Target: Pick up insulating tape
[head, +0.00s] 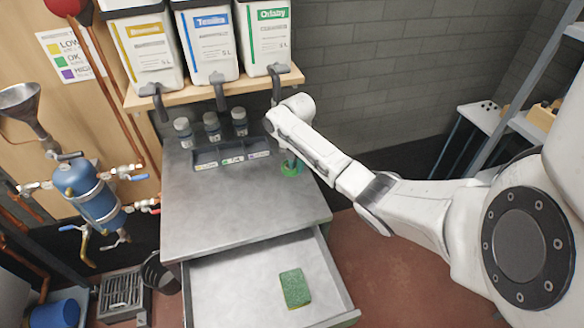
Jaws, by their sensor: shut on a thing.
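The insulating tape appears as a small green ring (291,169) at the right rear of the grey tabletop (235,207). My gripper (290,160) points down at the ring from above, at the end of my white arm, and is shut on it. The fingers are small and partly hidden by the wrist, so the exact grip on the ring is hard to see. I cannot tell whether the ring touches the tabletop or is slightly raised.
A dark tray (231,153) and several small jars (212,126) stand left of my gripper. Large canisters (207,40) with dark taps sit on a wooden shelf (185,95) above. An open drawer (235,292) in front holds a green sponge (295,288). The tabletop's middle is clear.

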